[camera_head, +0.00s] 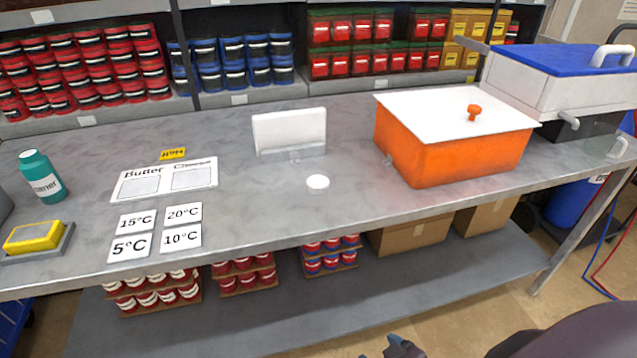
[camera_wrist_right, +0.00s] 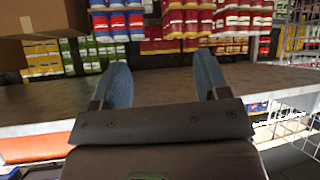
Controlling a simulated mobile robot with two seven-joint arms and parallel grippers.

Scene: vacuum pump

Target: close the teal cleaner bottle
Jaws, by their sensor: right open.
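The teal cleaner bottle (camera_head: 42,178) stands upright at the far left of the grey table, its white label partly turned away. Its top is too small to tell whether a cap is on it. A small round white lid-like disc (camera_head: 318,182) lies flat near the middle of the table, well apart from the bottle. My right gripper (camera_head: 402,347) shows at the bottom edge of the head view, below and in front of the table. In the right wrist view its two blue-grey fingers (camera_wrist_right: 164,78) are spread with nothing between them. My left gripper is not in view.
A yellow sponge-like block (camera_head: 34,237) sits on a grey tray near the bottle. Temperature cards (camera_head: 130,248) and a label board (camera_head: 165,180) lie right of it. A white stand (camera_head: 290,133) and an orange box (camera_head: 450,150) stand farther right. The front middle is clear.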

